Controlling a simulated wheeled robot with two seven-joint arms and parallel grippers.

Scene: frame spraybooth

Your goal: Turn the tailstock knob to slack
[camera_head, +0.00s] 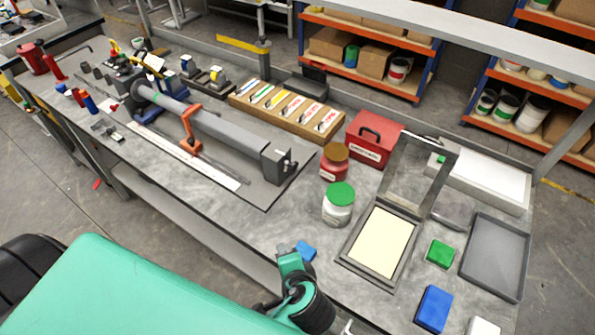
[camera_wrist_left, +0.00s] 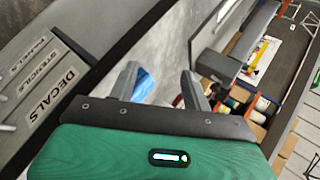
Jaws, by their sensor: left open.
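The tailstock (camera_head: 276,163) is a grey block at the right end of the long grey bar fixture on the bench. A small dark knob (camera_head: 287,163) shows on its near right face; its setting is too small to read. My left gripper (camera_wrist_left: 159,74) is open in the left wrist view, with nothing held between its two grey fingers. A blue patch shows behind the left finger. I cannot surely pick out the knob in that view. In the head view a green and black arm part of mine is at the bottom centre, apart from the tailstock; the fingers are not clear there.
A green-lidded jar (camera_head: 339,204), a brown-lidded jar (camera_head: 334,162) and a red box (camera_head: 371,139) stand right of the tailstock. A wooden card rack (camera_head: 300,123) lies behind it. A framed pad (camera_head: 379,243) lies nearer. Labelled drawers (camera_wrist_left: 45,90) show in the wrist view.

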